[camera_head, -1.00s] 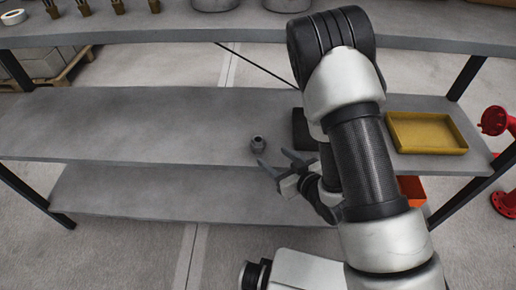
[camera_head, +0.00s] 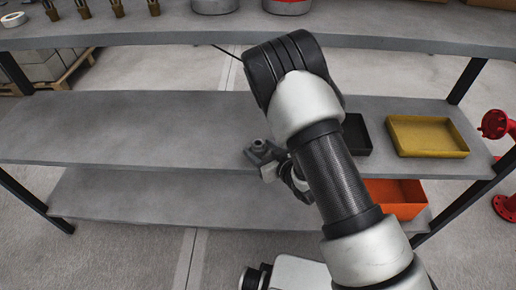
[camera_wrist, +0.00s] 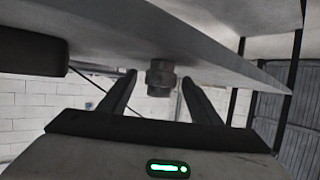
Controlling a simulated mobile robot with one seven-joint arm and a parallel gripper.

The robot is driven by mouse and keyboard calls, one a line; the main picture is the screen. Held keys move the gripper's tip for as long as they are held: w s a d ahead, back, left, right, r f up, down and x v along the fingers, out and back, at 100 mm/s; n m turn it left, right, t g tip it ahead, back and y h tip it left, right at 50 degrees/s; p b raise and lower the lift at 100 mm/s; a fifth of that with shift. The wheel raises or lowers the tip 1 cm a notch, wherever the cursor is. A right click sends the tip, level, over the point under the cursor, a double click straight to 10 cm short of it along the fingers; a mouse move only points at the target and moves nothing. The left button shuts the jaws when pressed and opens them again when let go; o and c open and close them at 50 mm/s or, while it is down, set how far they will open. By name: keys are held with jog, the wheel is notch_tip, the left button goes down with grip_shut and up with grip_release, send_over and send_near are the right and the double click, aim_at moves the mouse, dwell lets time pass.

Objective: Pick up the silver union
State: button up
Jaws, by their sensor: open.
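The silver union (camera_head: 259,145) is a small grey fitting near the front edge of the middle shelf in the head view. It also shows in the wrist view (camera_wrist: 160,78), between the two fingers and near their tips. My gripper (camera_head: 262,158) is open, with its fingers around the union at the shelf edge. In the wrist view my gripper (camera_wrist: 157,85) has visible gaps on both sides of the union. In the head view the fingers partly hide the union's lower part, so contact cannot be told there.
The middle shelf (camera_head: 120,130) is bare left of the union. A black tray (camera_head: 356,136) and a yellow tray (camera_head: 428,136) stand on its right. An orange bin (camera_head: 395,197) is on the lower shelf (camera_head: 140,200). Red pipework (camera_head: 497,125) stands at far right. The upper shelf (camera_head: 350,32) overhangs behind.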

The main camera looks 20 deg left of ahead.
jog(key=c, duration=1.4)
jog(key=shift+r, duration=0.1)
